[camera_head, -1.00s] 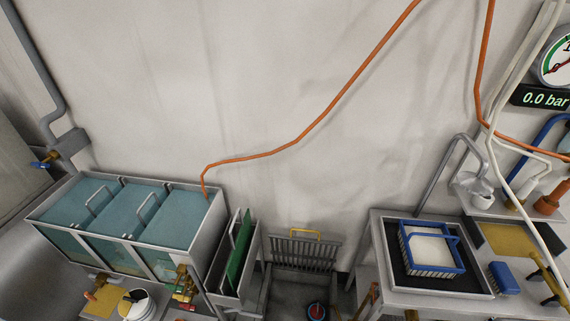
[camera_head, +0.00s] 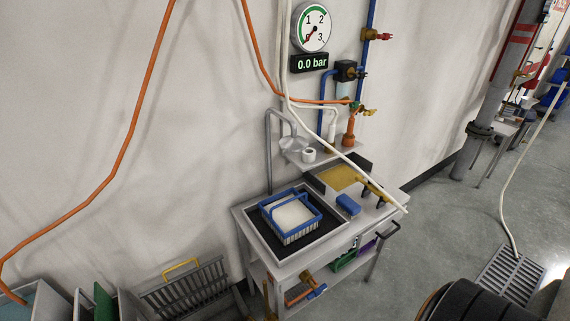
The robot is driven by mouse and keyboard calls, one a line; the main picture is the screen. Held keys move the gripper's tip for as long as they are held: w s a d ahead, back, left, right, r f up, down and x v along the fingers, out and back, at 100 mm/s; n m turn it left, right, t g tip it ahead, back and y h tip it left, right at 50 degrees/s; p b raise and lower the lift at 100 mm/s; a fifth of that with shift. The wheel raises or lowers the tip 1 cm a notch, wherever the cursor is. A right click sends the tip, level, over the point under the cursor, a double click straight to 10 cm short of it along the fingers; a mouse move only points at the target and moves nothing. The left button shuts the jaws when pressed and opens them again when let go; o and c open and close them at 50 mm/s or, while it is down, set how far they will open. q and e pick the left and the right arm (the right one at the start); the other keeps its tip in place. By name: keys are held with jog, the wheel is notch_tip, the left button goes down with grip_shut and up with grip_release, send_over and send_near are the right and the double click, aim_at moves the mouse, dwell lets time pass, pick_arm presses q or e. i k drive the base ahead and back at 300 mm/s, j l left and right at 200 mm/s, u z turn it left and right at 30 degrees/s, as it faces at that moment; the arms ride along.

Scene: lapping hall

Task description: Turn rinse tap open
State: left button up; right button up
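Several taps show on the wall pipes, and I cannot tell which one is the rinse tap. A valve with a red handle (camera_head: 380,37) sits high on the blue pipe (camera_head: 369,62). A small brass tap with a yellow handle (camera_head: 369,112) is lower, beside the orange fitting (camera_head: 349,132). The handles are too small for me to tell open from shut. Neither of my grippers is in view.
A steel bench (camera_head: 277,258) holds a blue basket (camera_head: 291,216) and a blue block (camera_head: 348,204). A white hose (camera_head: 330,146) hangs across it. A dark ribbed round thing (camera_head: 480,300) stands at the lower right, near a floor grate (camera_head: 508,275). Grey floor is free right of the bench.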

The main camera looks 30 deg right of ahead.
aim_at(317, 291)
jog(key=k+l+z, duration=0.1)
jog(key=z, duration=0.95)
